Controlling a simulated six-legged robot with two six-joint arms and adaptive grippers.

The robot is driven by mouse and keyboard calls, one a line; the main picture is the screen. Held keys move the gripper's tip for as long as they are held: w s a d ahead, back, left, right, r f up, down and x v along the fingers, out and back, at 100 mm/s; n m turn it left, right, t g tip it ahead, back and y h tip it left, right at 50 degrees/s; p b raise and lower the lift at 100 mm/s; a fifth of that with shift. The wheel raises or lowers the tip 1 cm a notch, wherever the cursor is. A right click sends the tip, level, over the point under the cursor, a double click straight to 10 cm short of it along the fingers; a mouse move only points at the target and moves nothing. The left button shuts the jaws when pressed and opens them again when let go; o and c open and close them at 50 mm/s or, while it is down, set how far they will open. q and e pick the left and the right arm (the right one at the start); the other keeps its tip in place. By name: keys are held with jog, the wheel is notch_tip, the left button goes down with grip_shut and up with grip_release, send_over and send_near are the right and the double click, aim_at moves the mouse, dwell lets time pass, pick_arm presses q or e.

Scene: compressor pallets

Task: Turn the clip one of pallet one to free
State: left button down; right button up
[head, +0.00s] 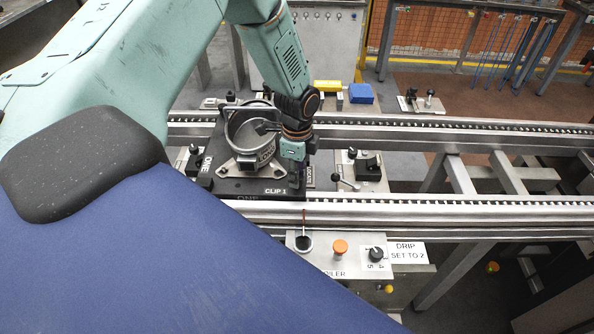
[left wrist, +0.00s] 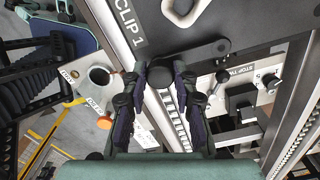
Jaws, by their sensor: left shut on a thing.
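Pallet one (head: 235,187) is a dark plate on the conveyor, marked ONE, with a CLIP 1 label at its front right corner. In the left wrist view the pallet's dark plate (left wrist: 195,45) fills the top. Clip one (left wrist: 207,52) is a black lever with a round pivot on the plate and a round black knob at its other end. My left gripper (left wrist: 160,72) is shut on the knob, one finger on each side. In the head view my left gripper (head: 296,178) reaches down beside the label and hides the clip. My right gripper is not in view.
A grey ring-shaped housing (head: 250,132) stands on the pallet, close to my left arm. Conveyor rails (head: 440,207) run across in front and behind. A control box with an orange button (head: 340,246) and a black knob (head: 376,254) stands in front. A stop unit (head: 367,167) sits right of the pallet.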

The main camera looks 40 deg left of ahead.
pick_arm(q)
jog(key=shift+s+f, duration=0.1)
jog(key=shift+s, duration=0.05)
jog(key=c, duration=1)
grip_release()
jog(key=shift+c, duration=0.2)
notch_tip(320, 180, up, 12)
